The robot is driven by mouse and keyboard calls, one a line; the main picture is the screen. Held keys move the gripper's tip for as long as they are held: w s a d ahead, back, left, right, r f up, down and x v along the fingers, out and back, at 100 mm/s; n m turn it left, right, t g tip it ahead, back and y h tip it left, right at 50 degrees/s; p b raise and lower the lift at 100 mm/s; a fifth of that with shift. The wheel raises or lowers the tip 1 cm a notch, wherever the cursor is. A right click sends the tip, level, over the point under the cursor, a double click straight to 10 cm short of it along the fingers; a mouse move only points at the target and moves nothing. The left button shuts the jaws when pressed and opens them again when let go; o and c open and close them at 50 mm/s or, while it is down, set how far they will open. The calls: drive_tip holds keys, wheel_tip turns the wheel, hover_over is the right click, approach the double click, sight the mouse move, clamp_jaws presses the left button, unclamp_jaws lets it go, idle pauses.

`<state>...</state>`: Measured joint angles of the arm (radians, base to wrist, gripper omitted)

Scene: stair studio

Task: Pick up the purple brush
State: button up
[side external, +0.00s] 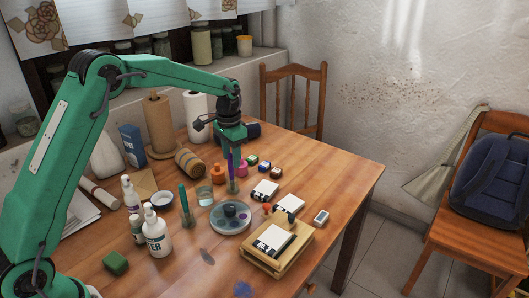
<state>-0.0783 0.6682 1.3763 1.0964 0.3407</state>
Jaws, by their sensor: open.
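The purple brush (230,164) stands roughly upright near the middle of the table, its lower end at a small clear holder or jar (233,186). My gripper (231,148) points down right above it, with the brush's upper end at or between the fingers. The gripper is open. The fingers are small in this view, and I cannot tell whether they touch the brush. The very top of the brush is hidden by the gripper.
A round grey palette (230,217) lies in front of the brush. A glass (204,194), a teal brush (184,198) and white bottles (156,235) stand left.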

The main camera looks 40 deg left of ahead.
sight(233, 177)
drive_tip(key=shift+a+f, duration=0.1)
drive_tip(key=shift+f, duration=2.2)
clamp_jaws()
